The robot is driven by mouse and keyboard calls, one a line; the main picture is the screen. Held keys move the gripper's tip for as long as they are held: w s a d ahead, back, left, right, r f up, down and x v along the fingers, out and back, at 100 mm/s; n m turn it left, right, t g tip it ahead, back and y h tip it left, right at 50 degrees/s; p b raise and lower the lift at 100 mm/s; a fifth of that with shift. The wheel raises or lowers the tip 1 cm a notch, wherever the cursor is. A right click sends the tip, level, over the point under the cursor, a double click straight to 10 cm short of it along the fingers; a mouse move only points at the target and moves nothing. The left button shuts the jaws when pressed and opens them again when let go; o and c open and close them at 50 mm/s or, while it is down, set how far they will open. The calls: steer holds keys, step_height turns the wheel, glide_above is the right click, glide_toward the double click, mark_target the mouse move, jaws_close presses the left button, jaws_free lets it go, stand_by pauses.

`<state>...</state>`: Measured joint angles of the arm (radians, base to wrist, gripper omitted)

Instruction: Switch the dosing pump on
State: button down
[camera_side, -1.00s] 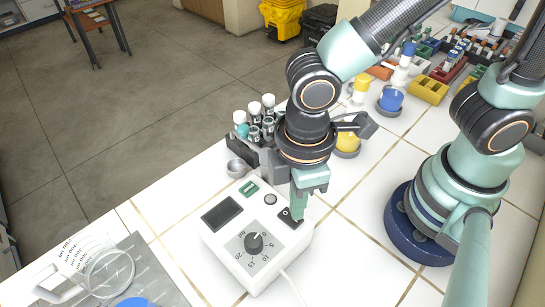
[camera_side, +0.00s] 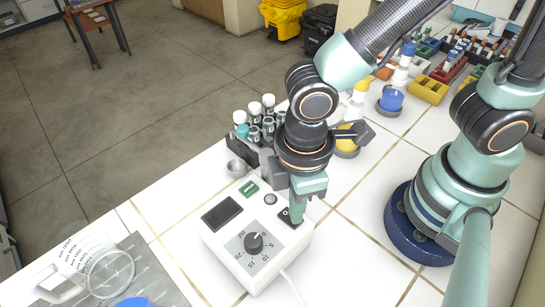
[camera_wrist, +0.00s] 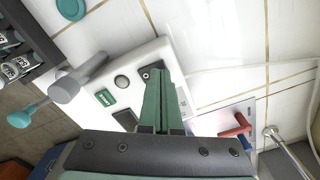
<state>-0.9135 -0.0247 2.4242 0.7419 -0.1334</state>
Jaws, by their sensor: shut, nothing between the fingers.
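The dosing pump is a white box (camera_side: 222,245) on the white tiled bench in the side view. Its top carries a dark display (camera_side: 222,214), a black dial (camera_side: 254,242) with a number scale, a green label (camera_side: 249,188), a round button (camera_side: 270,199) and a dark switch plate (camera_side: 285,217) at the right corner. My gripper (camera_side: 297,217) points down, shut and empty, with its tips at the switch plate. Contact with the switch is hard to tell. In the wrist view the shut fingers (camera_wrist: 165,105) cover part of the plate (camera_wrist: 150,72), and the switch's position is hidden.
A glass beaker (camera_side: 108,272) lies at front left. A white cable (camera_side: 294,284) runs from the pump's front.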

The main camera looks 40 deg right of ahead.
steer(key=shift+f, duration=0.45)
stand_by(0.3)
steer(key=shift+r, duration=3.55)
steer(key=w+d+r+m+t, duration=0.2)
steer(key=w+d+r+m, duration=0.1)
steer(key=d, duration=0.4)
steer(key=w+d+r+m+t, duration=0.1)
steer(key=w+d+r+m, duration=0.1)
steer(key=w+d+m, duration=0.2)
steer(key=w+d+r+m+t, duration=0.2)
steer(key=w+d+r+m, duration=0.1)
steer(key=d, duration=0.8)
steer(key=shift+w+r+m+t, duration=0.35)
steer(key=shift+w+m, duration=0.35)
steer(key=shift+m, duration=0.3)
